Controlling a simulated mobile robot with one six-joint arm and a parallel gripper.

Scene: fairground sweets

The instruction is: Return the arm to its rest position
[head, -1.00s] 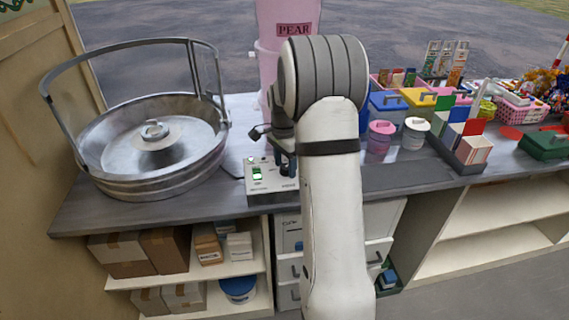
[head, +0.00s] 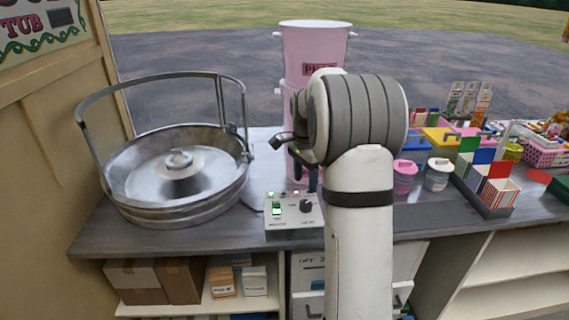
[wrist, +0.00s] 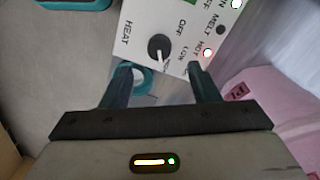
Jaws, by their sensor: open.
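My gripper (head: 305,178) hangs at the end of my bent white-and-grey arm, above the back edge of the grey control box (head: 290,222). It is open and holds nothing. In the wrist view, the two dark fingers of the gripper (wrist: 160,70) stand apart. The box's black HEAT knob (wrist: 159,47) shows just beyond the gap between them. The same knob (head: 306,206) is clear of the fingers in the head view. A green switch (head: 277,210) on the box is lit. My arm hides part of the counter behind it.
A large metal bowl (head: 130,208) with a raised hoop stands left on the counter. Pink stacked tubs (head: 300,55) stand behind my gripper. Lidded jars (head: 438,175), card boxes (head: 497,192) and a pink basket (head: 540,155) crowd the right. Open shelves (head: 215,305) lie below.

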